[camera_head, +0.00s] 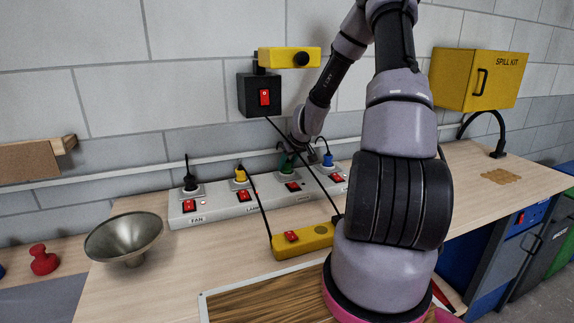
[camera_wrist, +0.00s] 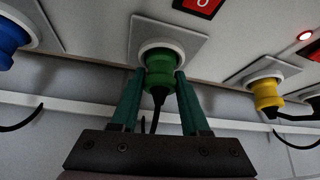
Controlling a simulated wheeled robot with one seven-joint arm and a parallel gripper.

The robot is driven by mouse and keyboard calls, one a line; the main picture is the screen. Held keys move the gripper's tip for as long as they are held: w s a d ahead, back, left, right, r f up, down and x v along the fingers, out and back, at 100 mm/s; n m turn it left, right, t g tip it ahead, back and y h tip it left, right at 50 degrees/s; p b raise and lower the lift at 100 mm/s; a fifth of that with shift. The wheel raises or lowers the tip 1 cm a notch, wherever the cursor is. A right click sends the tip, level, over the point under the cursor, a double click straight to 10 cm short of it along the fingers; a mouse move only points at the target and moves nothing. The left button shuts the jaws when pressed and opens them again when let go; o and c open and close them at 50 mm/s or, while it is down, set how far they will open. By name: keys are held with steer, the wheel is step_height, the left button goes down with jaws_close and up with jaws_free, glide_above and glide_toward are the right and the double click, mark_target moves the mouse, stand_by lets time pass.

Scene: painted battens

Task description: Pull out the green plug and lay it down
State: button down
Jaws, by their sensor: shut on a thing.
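The green plug (camera_wrist: 159,72) sits in a round white socket on the grey power strip (camera_head: 220,210). In the head view the green plug (camera_head: 286,162) is partly hidden by my gripper (camera_head: 293,156). In the wrist view my gripper (camera_wrist: 160,88) has one finger on each side of the green plug and is shut on it. The plug's black cord runs down between the fingers. The yellow plug (camera_head: 240,174) and the blue plug (camera_head: 327,159) stand in sockets on either side. A black plug (camera_head: 190,180) is at the strip's left end.
A metal funnel (camera_head: 124,240) stands left of the strip. A yellow switch box (camera_head: 303,240) lies in front of it, with a black cable rising to the wall switch (camera_head: 264,96). A wooden board (camera_head: 255,300) lies at the front. Bench top (camera_head: 190,250) between funnel and switch box is clear.

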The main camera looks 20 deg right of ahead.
mark_target(287, 162)
steer(key=shift+r, duration=0.15)
steer(key=shift+r, duration=1.4)
